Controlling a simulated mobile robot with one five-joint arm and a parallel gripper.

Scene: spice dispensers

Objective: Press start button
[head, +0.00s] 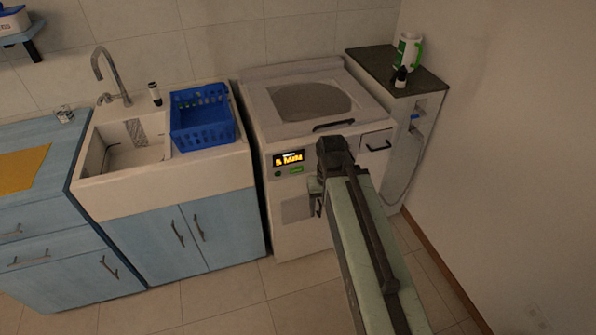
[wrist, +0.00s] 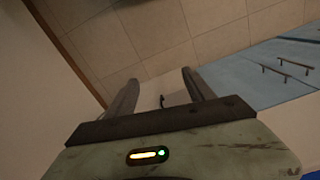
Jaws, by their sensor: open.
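A white top-loading washing machine (head: 258,118) stands at the centre of the head view. Its front has a lit display (head: 289,158) with yellow-orange text. A small green rectangular button (head: 296,170) sits just below the display, with a small dark round spot to its left. No start label is readable. My gripper (head: 317,200) is in front of the machine's front face, lower and to the right of the green button, apart from it in the picture. In the wrist view my gripper (wrist: 158,84) has its two fingers spread with nothing held; the button is not visible there.
A sink (head: 120,165) with a blue basket (head: 202,120) and blue cabinets stands left of the machine. A narrow dark-topped stand (head: 375,62) with a white-green jug (head: 408,50) is at the right, by the wall. Tiled floor (head: 230,305) in front is clear.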

